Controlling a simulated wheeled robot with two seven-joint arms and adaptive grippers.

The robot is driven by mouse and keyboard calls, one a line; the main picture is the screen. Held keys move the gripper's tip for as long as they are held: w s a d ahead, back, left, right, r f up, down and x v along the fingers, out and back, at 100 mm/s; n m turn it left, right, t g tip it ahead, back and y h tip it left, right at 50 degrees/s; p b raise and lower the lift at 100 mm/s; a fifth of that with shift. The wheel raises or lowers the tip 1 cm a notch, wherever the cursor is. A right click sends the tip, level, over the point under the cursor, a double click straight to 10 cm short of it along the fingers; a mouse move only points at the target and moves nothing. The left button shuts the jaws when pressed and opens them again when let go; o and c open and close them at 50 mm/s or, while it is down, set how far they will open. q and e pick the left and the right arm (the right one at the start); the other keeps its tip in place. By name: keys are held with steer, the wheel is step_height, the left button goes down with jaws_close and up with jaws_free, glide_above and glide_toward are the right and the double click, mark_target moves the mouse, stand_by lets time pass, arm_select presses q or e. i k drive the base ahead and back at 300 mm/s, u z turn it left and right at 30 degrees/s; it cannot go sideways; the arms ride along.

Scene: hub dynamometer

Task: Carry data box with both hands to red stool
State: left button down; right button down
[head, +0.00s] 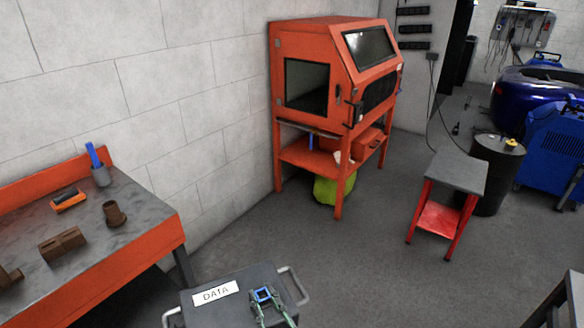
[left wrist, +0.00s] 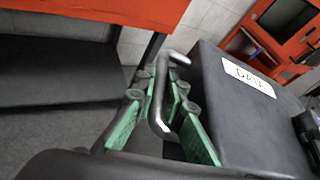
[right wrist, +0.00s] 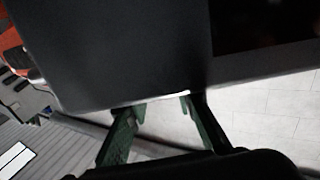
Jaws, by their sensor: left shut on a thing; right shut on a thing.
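The data box (head: 235,311) is dark grey with a white DATA label and a grey handle at each side. It is at the bottom of the head view, cut off by the frame. My left gripper (left wrist: 165,105) has its green fingers around the bent handle (left wrist: 158,110) beside the box (left wrist: 250,120). My right gripper (head: 266,298) shows over the box's front right part. In the right wrist view its fingers (right wrist: 158,107) meet the box's edge (right wrist: 130,60); the exact grip is unclear. The red stool (head: 455,172) has a grey top and stands at the right, apart from the box.
An orange workbench (head: 150,255) with brown parts and a blue tool stands at left. An orange cabinet (head: 340,90) is against the wall. A black drum (head: 492,185) stands close behind the stool. Grey floor (head: 350,245) is clear between box and stool.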

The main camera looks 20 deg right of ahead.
mark_target(457, 170)
steer(key=z, duration=1.5)
steer(key=i, duration=3.75)
steer(key=z, duration=1)
